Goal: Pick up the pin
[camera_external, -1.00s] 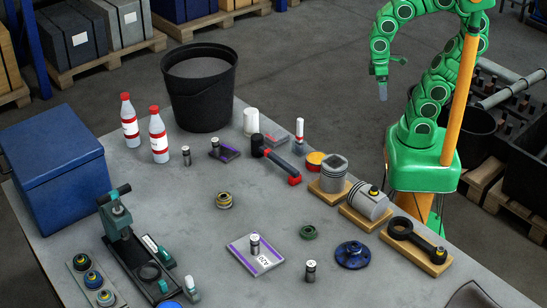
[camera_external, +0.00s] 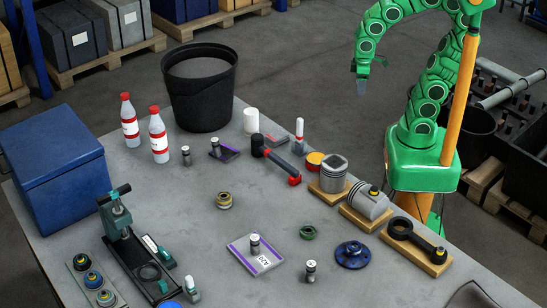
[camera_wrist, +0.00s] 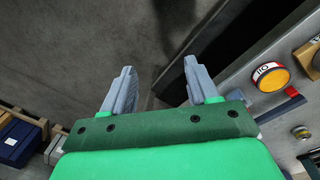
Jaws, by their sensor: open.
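Several small metal cylinders that look like pins stand on the table, and I cannot tell which one is the task's pin. One pin (camera_external: 186,156) is near the white bottles. Another pin (camera_external: 215,146) is at a dark purple-edged card. A third pin (camera_external: 254,244) stands on a white card with a purple edge, and one more pin (camera_external: 310,271) stands on bare table to its right. My gripper (camera_external: 362,87) is raised beyond the table's far right edge, apart from all of them. In the wrist view, my gripper (camera_wrist: 157,75) is open and empty above the floor.
A black bucket (camera_external: 202,108), a blue box (camera_external: 62,170) and a green press (camera_external: 125,230) stand on the left half of the table. A hammer (camera_external: 280,164), pistons (camera_external: 333,172) and a connecting rod (camera_external: 415,240) line the right edge.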

